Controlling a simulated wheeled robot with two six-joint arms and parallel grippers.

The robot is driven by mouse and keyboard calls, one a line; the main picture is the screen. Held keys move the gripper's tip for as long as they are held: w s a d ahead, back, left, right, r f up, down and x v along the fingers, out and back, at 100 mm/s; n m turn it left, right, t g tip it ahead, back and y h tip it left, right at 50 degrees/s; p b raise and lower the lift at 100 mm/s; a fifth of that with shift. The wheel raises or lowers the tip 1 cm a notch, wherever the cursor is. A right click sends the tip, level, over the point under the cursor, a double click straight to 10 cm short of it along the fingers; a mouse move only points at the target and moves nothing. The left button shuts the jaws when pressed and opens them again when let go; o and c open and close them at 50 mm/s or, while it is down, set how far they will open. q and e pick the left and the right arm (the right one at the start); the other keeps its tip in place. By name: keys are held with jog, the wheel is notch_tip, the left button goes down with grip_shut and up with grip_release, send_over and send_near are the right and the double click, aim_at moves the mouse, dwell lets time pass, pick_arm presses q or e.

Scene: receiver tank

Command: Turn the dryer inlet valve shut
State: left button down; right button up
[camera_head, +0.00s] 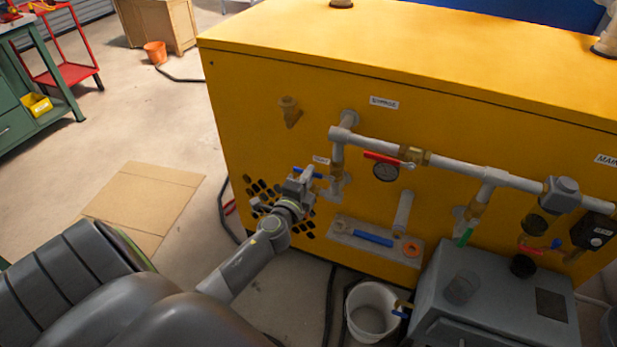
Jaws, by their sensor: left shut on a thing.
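My left gripper (304,178) reaches up from the lower left to the front of the yellow cabinet. It is shut on a blue valve lever (318,176) on the vertical pipe at the left of the pipework. Much of the lever is hidden by the jaws. A small label (321,160) sits just above it, too small to read. A red lever (381,158) lies nearly along the horizontal pipe (445,165), to the right. A green lever (465,237) hangs down on the right branch. My right gripper is not in view.
The yellow cabinet (265,115) fills the middle and right. A grey shelf (345,229) with a blue bar juts out below the pipes. A white bucket (357,337) and a grey machine (480,270) stand in front. Cardboard (150,200) lies on open floor at left.

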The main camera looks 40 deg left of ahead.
pick_arm(q)
jog(key=shift+r, duration=0.1)
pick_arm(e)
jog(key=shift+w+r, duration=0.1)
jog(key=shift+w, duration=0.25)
pick_arm(q)
jog(key=shift+m, duration=0.3)
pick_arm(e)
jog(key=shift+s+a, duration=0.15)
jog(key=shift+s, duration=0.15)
pick_arm(q)
jog(key=c, duration=1.4)
grip_release()
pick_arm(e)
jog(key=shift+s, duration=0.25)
pick_arm(q)
jog(key=shift+s, duration=0.1)
